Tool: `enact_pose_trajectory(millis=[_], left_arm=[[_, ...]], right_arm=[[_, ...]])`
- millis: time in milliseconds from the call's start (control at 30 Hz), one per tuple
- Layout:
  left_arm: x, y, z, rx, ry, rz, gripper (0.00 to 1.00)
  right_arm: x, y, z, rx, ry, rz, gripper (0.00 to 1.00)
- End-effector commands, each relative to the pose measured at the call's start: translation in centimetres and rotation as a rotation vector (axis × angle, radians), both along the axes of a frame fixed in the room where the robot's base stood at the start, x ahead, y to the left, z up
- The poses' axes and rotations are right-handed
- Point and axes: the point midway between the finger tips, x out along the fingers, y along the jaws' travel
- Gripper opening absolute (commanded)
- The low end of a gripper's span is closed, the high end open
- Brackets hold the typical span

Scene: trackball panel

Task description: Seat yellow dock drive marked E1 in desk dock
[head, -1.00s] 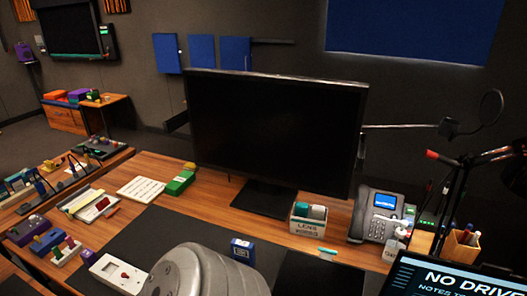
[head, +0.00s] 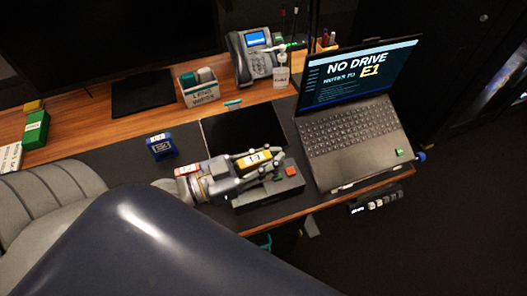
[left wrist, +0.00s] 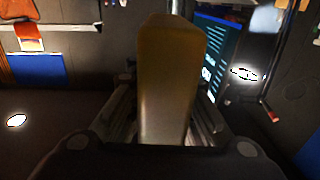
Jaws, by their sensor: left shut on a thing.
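My left gripper (head: 262,168) is shut on a yellow drive (head: 254,158) with a white label, too small to read surely. In the left wrist view the yellow drive (left wrist: 170,85) stands up between the two fingers. In the head view the gripper and drive appear over a dark grey box with a red button (head: 291,171), which looks like the desk dock (head: 268,194). The gripper hides part of the dock, and I cannot tell whether the drive touches it. The laptop (head: 352,140) screen reads "NO DRIVE" and "E1". My right gripper is not in view.
A blue labelled block (head: 161,145) lies on the dark mat left of the dock. A lens wipes box (head: 199,88), a phone (head: 255,58) and a green block (head: 35,129) stand behind. The desk's front edge is just below the dock.

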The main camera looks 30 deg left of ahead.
Motion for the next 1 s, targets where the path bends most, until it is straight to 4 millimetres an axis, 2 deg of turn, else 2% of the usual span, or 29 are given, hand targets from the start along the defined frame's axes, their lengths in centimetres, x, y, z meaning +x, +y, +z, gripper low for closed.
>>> enact_pose_trajectory(millis=[133,300,733,967,1000], left_arm=[[0.5,1.5,-0.5,0.007,-0.002,-0.046,0.0],[0.9,2.5,-0.6,0.001,-0.002,-0.063,0.0],[0.9,2.6,-0.6,-0.001,-0.002,-0.064,0.0],[0.9,2.7,-0.3,0.0,0.001,-0.058,0.0],[0.9,2.7,-1.0,0.0,0.001,-0.058,0.0]], right_arm=[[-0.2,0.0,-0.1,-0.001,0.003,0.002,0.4],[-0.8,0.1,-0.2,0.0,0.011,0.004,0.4],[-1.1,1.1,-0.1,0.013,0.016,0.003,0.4],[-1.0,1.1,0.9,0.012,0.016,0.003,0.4],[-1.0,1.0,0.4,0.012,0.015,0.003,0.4]])
